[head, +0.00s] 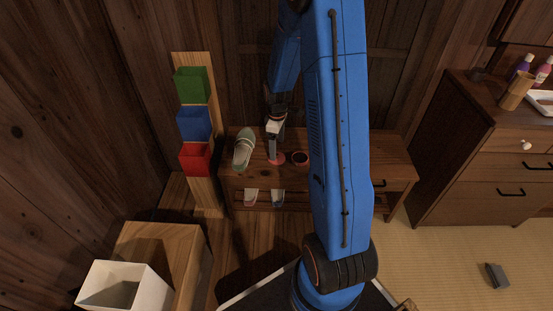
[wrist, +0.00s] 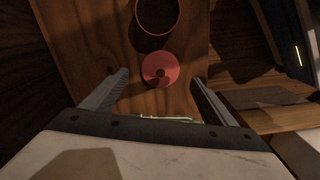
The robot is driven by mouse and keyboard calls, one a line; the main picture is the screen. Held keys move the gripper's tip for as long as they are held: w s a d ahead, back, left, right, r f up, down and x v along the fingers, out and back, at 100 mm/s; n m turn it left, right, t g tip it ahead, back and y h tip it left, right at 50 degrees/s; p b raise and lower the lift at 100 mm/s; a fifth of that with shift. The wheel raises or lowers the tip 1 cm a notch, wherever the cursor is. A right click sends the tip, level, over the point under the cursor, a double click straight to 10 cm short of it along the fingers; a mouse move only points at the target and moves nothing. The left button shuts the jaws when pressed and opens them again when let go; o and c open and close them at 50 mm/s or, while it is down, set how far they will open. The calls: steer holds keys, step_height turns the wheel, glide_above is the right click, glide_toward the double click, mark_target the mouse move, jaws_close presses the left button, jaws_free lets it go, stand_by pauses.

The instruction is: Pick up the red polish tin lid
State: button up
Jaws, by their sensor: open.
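My gripper (wrist: 160,76) is open and empty, pointing down over the lid. In the head view my gripper (head: 272,155) partly covers the lid. The exact height of the fingertips cannot be told.
A pale green slipper (head: 243,150) sits on the bench (head: 345,145) left of my gripper. More footwear (head: 277,198) is on the lower shelf. A post with green, blue and red boxes (head: 193,158) stands at the left. A drawer cabinet (head: 470,150) stands right.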

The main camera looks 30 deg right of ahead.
steer(key=shift+a+f, duration=0.15)
steer(key=shift+f, duration=2.3)
steer(key=c, duration=1.1)
